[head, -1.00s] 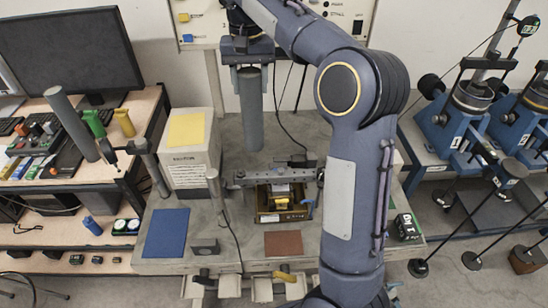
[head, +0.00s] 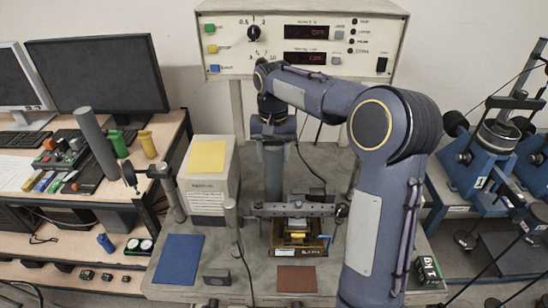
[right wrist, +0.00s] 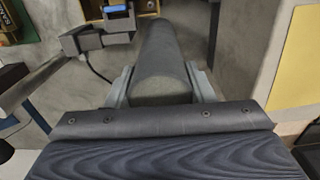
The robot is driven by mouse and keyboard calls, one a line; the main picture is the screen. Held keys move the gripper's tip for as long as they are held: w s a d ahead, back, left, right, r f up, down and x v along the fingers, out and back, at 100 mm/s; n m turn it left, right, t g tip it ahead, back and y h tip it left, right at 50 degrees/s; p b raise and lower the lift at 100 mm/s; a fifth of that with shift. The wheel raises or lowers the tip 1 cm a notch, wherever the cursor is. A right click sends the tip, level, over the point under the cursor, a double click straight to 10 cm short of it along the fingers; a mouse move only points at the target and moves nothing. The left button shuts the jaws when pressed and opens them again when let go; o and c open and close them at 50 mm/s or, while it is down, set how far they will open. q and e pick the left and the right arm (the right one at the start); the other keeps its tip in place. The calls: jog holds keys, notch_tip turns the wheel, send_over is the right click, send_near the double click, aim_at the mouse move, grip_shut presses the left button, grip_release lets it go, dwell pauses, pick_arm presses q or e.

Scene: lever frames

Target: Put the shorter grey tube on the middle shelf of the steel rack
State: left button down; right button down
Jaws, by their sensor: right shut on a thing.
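My right gripper (head: 273,140) is shut on a grey tube (head: 273,172), which hangs upright below it over the back of the workbench. The tube's lower end is hidden behind a metal crossbar. In the right wrist view, the fingers (right wrist: 162,90) close on both sides of the tube (right wrist: 163,50). A second, longer-looking grey tube (head: 96,140) leans slightly among the items on the left unit's top. That left unit, with wooden boards (head: 60,215) on a dark metal frame, seems to be the steel rack. My left gripper is not in view.
A box with a yellow top (head: 207,157) stands left of the held tube. A crossbar fixture (head: 290,209) and upright posts crowd the bench. A control panel (head: 300,40) stands behind. Small items and a blue cylinder (head: 105,243) occupy the left unit's lower boards.

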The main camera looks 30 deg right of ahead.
jog(key=shift+f, duration=1.05)
jog(key=c, duration=0.7)
grip_release()
jog(key=shift+o, duration=0.2)
